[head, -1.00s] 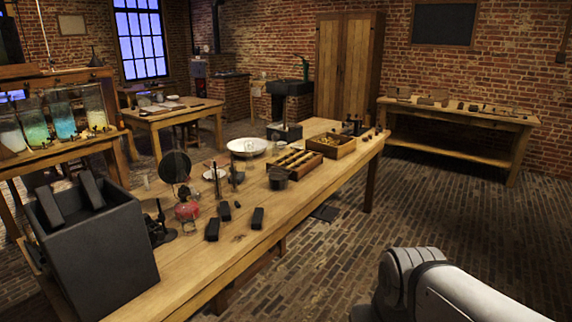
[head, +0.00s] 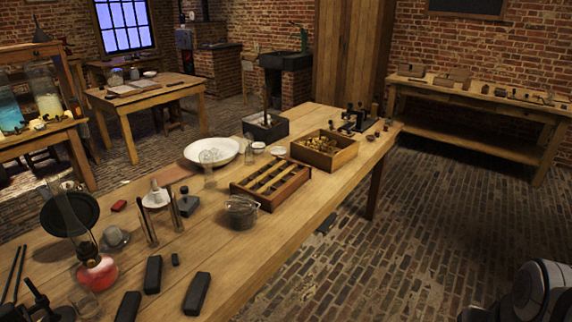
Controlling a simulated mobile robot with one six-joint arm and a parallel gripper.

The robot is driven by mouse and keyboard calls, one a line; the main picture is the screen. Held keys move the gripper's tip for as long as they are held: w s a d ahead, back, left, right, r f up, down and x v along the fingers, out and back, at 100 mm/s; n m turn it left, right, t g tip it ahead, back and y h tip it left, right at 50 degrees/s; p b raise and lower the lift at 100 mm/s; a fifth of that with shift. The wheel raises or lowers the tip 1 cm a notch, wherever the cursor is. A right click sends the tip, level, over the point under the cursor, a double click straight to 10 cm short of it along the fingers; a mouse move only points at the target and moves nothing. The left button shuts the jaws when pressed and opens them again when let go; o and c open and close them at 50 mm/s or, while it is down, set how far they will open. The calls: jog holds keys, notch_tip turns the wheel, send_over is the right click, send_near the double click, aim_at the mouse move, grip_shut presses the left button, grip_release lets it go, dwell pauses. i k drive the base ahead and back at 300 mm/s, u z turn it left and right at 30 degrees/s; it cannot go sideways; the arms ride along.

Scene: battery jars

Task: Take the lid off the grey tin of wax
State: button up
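A small round grey vessel (head: 242,213), which looks like the tin of wax, stands upright near the front edge of the long wooden table (head: 262,250). It is in front of a slotted wooden rack. I cannot tell from here whether a lid sits on it. Another small grey object (head: 115,238) stands further left, behind the red lamp. My gripper is out of view; only a white and dark part of my arm shows at the lower right, away from the table.
The slotted rack (head: 270,186), a box of brass parts (head: 324,151) and a white basin (head: 211,152) stand near the tin. A red-based glass lamp (head: 96,272) and several black blocks (head: 197,293) are at the left.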

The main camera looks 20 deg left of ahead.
aim_at(187, 201)
jog(key=u, duration=0.35)
jog(key=i, duration=1.35)
jog(key=u, duration=1.45)
jog(key=i, duration=0.6)
jog(key=u, duration=0.2)
jog(key=k, duration=0.9)
jog(key=u, duration=0.15)
jog(key=i, duration=0.9)
jog(key=z, duration=0.05)
